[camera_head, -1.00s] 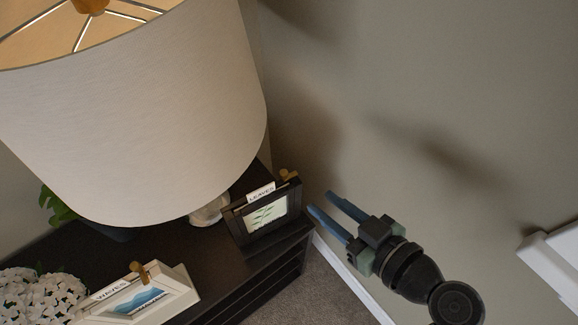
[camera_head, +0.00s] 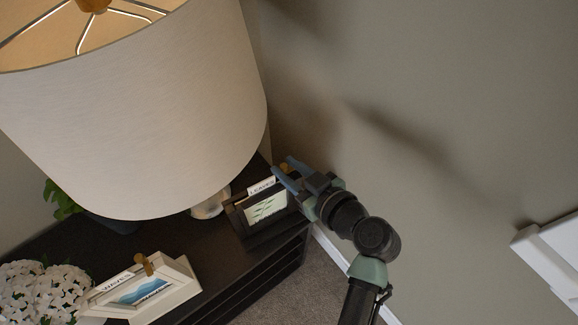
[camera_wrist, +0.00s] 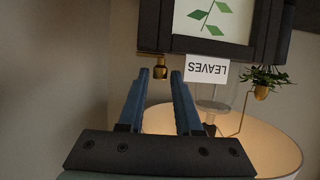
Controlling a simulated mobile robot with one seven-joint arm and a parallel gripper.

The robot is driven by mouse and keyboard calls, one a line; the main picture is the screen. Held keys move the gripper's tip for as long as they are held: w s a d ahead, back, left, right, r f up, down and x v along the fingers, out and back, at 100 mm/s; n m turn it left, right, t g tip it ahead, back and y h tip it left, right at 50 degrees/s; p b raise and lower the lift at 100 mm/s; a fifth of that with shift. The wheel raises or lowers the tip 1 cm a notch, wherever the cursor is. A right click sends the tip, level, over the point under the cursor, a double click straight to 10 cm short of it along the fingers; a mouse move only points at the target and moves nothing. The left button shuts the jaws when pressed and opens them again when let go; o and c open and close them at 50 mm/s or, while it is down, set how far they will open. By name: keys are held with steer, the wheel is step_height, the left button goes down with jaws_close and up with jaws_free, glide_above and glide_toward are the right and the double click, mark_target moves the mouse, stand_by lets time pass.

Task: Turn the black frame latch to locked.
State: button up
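The black frame (camera_head: 236,217) holds a leaf picture and a LEAVES label, and stands on the dark cabinet in the head view. In the wrist view the frame (camera_wrist: 212,46) appears upside down at the top. Its brass latch (camera_wrist: 152,63) shows at the frame's edge beside the label. My gripper (camera_head: 283,165) is open at the frame's upper right corner. In the wrist view its two blue fingers (camera_wrist: 160,74) point at the latch, with the latch between or just beyond their tips. Contact cannot be told. In the head view the latch is mostly covered by the fingers.
A large lampshade (camera_head: 135,110) hangs close over the cabinet (camera_head: 205,262). A cream WAVES frame (camera_head: 180,290) with its own brass latch and white flowers (camera_head: 45,290) stand at the front left. The wall is close behind the black frame. Carpet lies to the right.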

jaws_close()
steer(key=shift+h, duration=0.3)
steer(key=shift+s+m+t+h, duration=0.2)
steer(key=shift+m+t+h, duration=0.2)
steer(key=shift+m+h, duration=0.3)
steer(key=shift+a+m+t+h+p, duration=0.15)
steer(key=shift+m+t+h+p, duration=0.35)
steer(key=shift+m+h+p, duration=1)
steer(key=shift+m+p, duration=0.1)
steer(key=shift+p, duration=0.1)
steer(key=shift+a, duration=0.1)
